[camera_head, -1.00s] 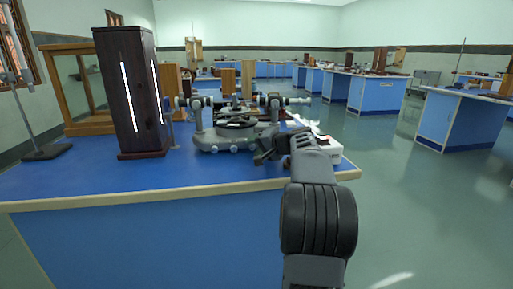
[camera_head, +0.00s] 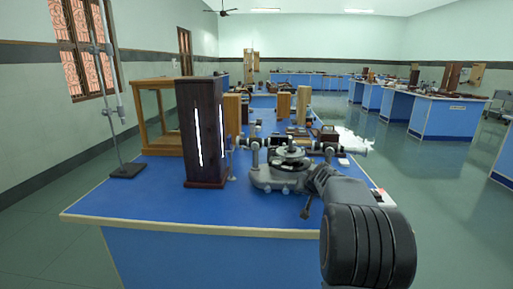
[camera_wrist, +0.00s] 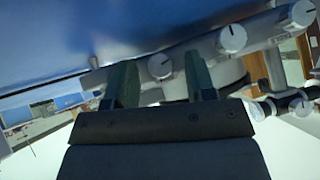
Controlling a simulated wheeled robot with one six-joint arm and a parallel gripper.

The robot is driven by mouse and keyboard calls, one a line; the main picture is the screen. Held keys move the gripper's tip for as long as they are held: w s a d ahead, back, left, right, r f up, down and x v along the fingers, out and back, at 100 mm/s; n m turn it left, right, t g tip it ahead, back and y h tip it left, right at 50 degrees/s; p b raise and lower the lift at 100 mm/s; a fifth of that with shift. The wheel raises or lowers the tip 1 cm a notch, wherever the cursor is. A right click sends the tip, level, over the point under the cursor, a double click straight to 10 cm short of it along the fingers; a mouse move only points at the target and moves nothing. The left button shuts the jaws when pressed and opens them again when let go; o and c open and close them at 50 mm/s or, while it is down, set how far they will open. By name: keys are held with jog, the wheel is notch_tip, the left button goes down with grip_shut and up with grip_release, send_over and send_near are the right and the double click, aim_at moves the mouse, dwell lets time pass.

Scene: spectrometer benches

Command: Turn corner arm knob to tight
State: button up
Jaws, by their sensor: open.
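The spectrometer (camera_head: 283,172) stands on the blue bench, a grey instrument with a round base, a central table and telescope tubes at both sides. One knob (camera_wrist: 160,66) appears between the two fingers of my gripper (camera_wrist: 160,80), which are open and hold nothing. Other knobs are to the right, one at upper middle (camera_wrist: 231,38) and one at the far upper right (camera_wrist: 302,12). I cannot tell which is the corner arm knob, or whether any finger touches a knob. In the head view my arm hides the instrument's right front.
A tall dark wooden lamp box (camera_head: 203,135) with lit slits stands left of the spectrometer. A wood-framed glass case (camera_head: 160,118) and a metal stand (camera_head: 128,170) are farther left. A small white box (camera_head: 381,196) sits at the bench's right edge. The bench front (camera_head: 160,216) is clear.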

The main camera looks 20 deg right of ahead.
jog(key=shift+w+r+n+g+h+p, duration=0.1)
jog(key=shift+r+n+g+h+p, duration=0.45)
jog(key=shift+p, duration=2.5)
jog(key=p, duration=0.5)
jog(key=h+p, duration=0.1)
jog(key=p, duration=0.4)
jog(key=shift+w+a+f+p, duration=0.1)
jog(key=shift+w+a+p, duration=0.15)
jog(key=shift+p, duration=0.1)
